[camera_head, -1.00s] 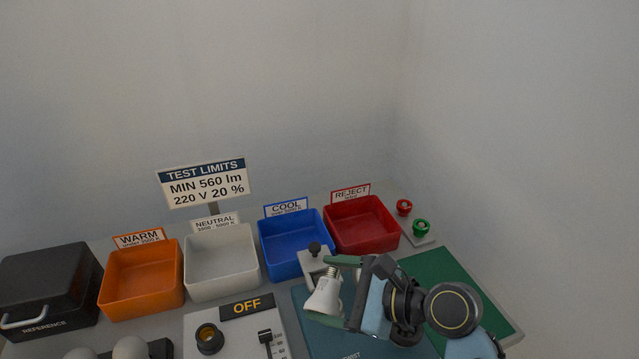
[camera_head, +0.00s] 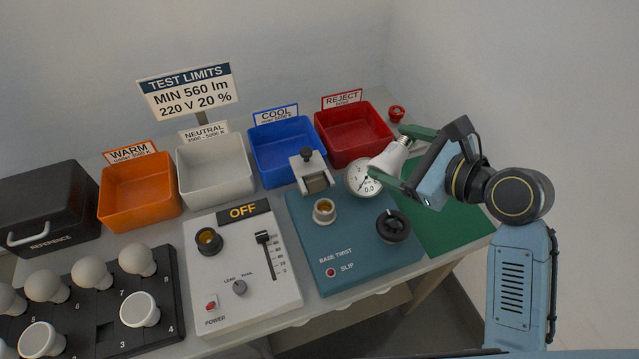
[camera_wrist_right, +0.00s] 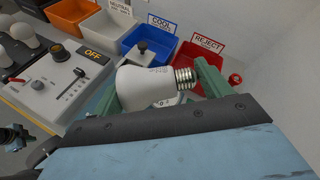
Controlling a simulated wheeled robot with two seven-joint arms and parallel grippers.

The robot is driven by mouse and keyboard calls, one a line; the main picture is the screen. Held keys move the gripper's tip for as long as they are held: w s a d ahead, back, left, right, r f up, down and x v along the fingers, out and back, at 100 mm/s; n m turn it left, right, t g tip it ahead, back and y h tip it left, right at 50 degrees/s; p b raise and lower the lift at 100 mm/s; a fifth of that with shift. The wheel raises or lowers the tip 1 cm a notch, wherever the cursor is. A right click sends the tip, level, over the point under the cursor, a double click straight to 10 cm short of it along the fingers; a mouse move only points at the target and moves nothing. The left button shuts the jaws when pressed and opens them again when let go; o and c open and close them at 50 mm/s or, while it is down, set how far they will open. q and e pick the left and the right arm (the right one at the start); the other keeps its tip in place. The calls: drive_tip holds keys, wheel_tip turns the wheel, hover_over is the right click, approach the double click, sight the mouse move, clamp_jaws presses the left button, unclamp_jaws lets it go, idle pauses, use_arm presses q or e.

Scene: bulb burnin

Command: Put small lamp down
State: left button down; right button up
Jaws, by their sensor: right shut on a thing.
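The small lamp is a white bulb (camera_head: 388,160) with a silver screw base. My right gripper (camera_head: 408,160) is shut on it and holds it tilted in the air, near the gauge and in front of the red REJECT bin (camera_head: 354,151). In the right wrist view the bulb (camera_wrist_right: 143,88) lies sideways between the green fingers, screw base to the right. A green mat (camera_head: 452,222) lies below and to the right of the gripper, partly hidden by my arm.
The teal BASE TWIST device (camera_head: 345,273) with a socket, dial and gauge stands left of the mat. The grey tester (camera_head: 240,295) shows OFF. Blue (camera_head: 262,180), white (camera_head: 190,184) and orange (camera_head: 115,203) bins line the back. A black rack (camera_head: 90,320) holds several bulbs.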

drive_tip(key=s+a+f+n+g+y, duration=0.1)
drive_tip(key=a+f+n+g+y, duration=0.1)
drive_tip(key=a, duration=0.4)
drive_tip(key=s+a+f+n+g+y, duration=0.1)
drive_tip(key=s+a+f+n+g, duration=0.1)
drive_tip(key=a, duration=0.5)
drive_tip(key=shift+a+f+n+g+y, duration=0.3)
drive_tip(key=shift+f+n+y, duration=0.1)
drive_tip(key=shift+f+n, duration=0.2)
drive_tip(key=shift+s+d, duration=0.1)
wheel_tip(320, 180, down, 8)
drive_tip(key=b, duration=0.2)
drive_tip(key=shift+b, duration=0.3)
drive_tip(key=shift+f+p, duration=0.3)
drive_tip(key=shift+p, duration=0.05)
drive_tip(key=shift+f, duration=0.5)
drive_tip(key=shift+f, duration=0.2)
drive_tip(key=o, duration=1)
